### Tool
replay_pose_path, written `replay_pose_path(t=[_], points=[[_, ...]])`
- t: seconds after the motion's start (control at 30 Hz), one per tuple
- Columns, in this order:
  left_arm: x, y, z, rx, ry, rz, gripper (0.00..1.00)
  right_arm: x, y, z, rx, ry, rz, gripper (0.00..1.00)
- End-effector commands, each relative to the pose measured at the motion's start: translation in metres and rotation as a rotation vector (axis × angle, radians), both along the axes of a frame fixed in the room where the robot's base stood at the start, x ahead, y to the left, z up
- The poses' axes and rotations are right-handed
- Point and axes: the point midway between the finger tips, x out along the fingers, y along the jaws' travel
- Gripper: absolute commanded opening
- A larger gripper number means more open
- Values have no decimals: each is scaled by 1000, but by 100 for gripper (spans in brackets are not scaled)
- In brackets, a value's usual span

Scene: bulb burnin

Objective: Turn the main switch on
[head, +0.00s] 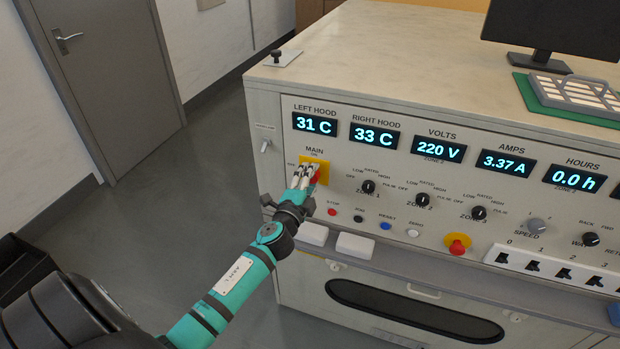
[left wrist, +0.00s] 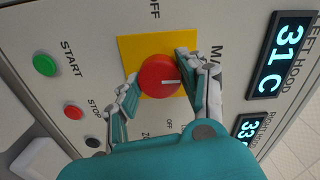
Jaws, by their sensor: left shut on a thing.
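The main switch is a red round knob on a yellow square plate (head: 322,166), below the MAIN label on the console front. In the left wrist view the red knob (left wrist: 156,70) sits between the two fingertips, and its white line points right, toward the MAIN label. An OFF label lies at the top of that view. My left gripper (head: 307,174) is shut on the knob, one finger on each side; it also shows in the left wrist view (left wrist: 157,78). In the head view its fingers hide much of the knob. My right gripper is not in view.
Lit displays read 31 C, 33 C, 220 V, 3.37 A and 0.0 h. Below the switch are a red stop button (head: 332,212) and other small buttons. A red emergency knob (head: 457,245) is farther right. A grey shelf edge (head: 400,262) juts out below.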

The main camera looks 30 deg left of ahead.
Motion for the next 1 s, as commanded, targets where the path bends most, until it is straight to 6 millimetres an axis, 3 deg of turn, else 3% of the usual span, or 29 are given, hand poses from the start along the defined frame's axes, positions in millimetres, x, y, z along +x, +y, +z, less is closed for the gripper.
replay_pose_path(t=[0.2,0.23,0.4,0.77,1.0], points=[[0,-1,-1,3,2,-1,9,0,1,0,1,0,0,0],[0,-1,-1,3,2,-1,42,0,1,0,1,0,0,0],[0,0,-1,1,2,0,64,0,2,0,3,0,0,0],[-6,-2,-1,0,1,-1,64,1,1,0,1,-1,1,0],[-49,-12,-2,-1,4,0,64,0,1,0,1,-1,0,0]])
